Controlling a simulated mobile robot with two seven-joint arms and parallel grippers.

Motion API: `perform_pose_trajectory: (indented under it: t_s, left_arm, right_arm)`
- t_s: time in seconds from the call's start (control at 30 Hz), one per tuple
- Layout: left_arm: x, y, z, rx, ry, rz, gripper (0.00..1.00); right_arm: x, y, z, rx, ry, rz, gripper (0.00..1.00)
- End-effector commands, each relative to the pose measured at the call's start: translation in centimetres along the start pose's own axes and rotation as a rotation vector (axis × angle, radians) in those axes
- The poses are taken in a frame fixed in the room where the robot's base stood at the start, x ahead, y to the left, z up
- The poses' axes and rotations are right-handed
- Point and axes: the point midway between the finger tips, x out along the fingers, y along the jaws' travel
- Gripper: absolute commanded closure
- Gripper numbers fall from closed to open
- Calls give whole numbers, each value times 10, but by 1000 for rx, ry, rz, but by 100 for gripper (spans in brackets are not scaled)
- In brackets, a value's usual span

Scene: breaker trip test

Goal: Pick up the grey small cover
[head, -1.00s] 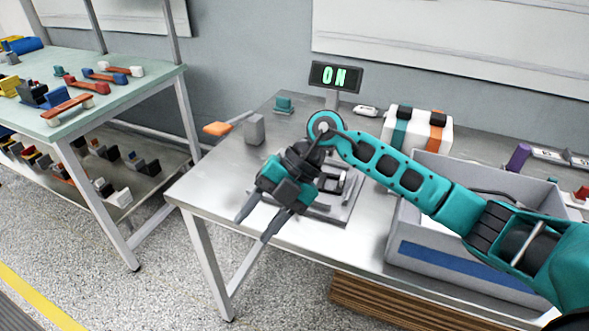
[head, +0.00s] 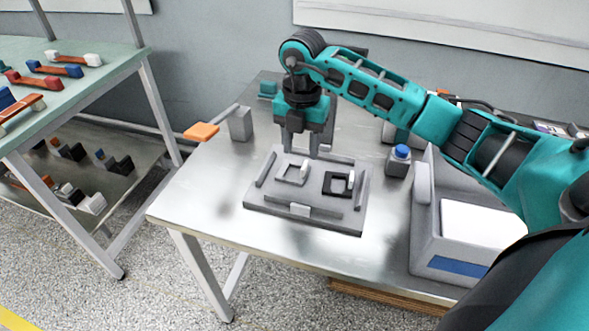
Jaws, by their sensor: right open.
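A small light-grey square frame-shaped piece (head: 292,173) lies on the grey fixture plate (head: 270,207); it looks like the grey small cover, though I cannot be sure. A similar black piece (head: 339,184) sits to its right on the same plate. My right gripper (head: 301,150) points down with its fingers apart and empty, just above or behind the light-grey piece. I cannot tell the exact height gap. My left gripper is not in view.
A grey block (head: 240,124) and an orange paddle (head: 202,132) are at the table's left edge. A blue-capped container (head: 399,160) and a grey bin (head: 424,231) stand on the right. The table front (head: 215,210) is clear. My right arm hides the display.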

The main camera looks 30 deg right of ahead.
Motion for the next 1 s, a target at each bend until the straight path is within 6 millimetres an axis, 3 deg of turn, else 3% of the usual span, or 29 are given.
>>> perform_pose_trajectory:
  t_s: [0.6,0.87,1.0]
  left_arm:
    - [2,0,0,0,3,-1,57]
    - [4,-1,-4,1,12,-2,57]
    - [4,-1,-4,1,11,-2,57]
  right_arm:
    - [71,-4,1,-2,1,1,52]
    - [74,-4,1,-2,0,1,52]
    - [73,-4,1,-2,0,1,64]
